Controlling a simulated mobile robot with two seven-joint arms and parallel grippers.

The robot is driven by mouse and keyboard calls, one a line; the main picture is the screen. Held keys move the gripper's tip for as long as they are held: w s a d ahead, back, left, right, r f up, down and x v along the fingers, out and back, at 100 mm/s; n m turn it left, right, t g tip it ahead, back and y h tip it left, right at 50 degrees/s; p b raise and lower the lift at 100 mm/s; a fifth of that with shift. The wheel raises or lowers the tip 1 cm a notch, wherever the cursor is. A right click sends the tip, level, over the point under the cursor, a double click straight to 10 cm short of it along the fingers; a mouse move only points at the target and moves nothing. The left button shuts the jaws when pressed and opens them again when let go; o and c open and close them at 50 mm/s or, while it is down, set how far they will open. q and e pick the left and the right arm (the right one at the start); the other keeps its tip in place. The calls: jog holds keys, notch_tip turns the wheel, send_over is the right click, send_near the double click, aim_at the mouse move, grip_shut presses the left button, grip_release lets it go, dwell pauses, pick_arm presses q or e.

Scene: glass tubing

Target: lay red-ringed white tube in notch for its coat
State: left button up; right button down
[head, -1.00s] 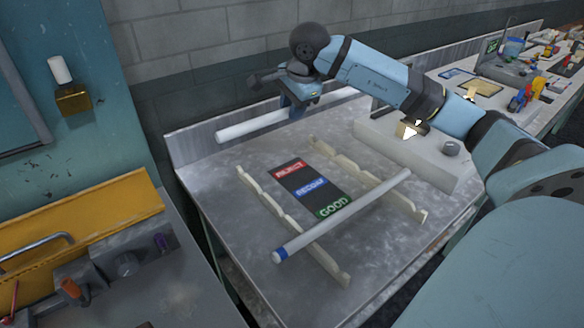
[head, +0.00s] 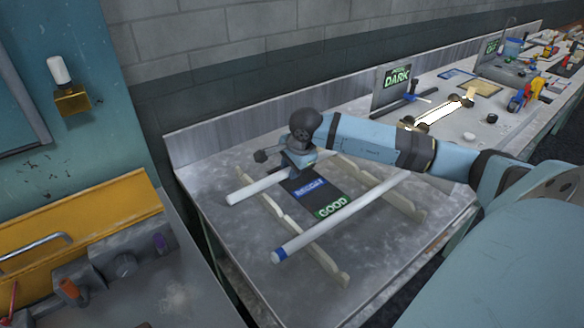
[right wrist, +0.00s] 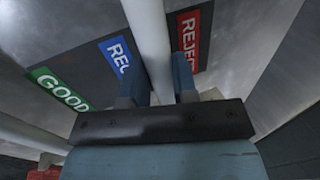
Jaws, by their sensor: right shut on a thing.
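My right gripper (head: 302,172) is shut on a white tube (head: 255,187) over the back part of the notched rack. In the right wrist view the tube (right wrist: 148,30) runs between my fingers (right wrist: 160,88) and crosses between the REJECT label (right wrist: 188,42) and the blue label (right wrist: 117,55). No red ring shows on its visible part. The rack has a left rail (head: 318,262) and a right rail (head: 405,205). I cannot tell whether the tube touches the rails. My left gripper is not in view.
A second white tube (head: 345,216) with a blue end lies across both rails by the GOOD label (head: 331,206). The table front is clear.

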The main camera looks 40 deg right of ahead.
jog(key=shift+f, duration=0.1)
jog(key=shift+f+b, duration=0.55)
jog(key=shift+b, duration=0.1)
jog(key=c, duration=0.9)
grip_release()
jog(key=shift+r, duration=0.1)
jog(key=shift+r+p, duration=0.25)
jog(key=shift+p, duration=0.1)
jog(key=v, duration=1.2)
jog(key=shift+r+p, duration=0.25)
jog(key=shift+p, duration=0.05)
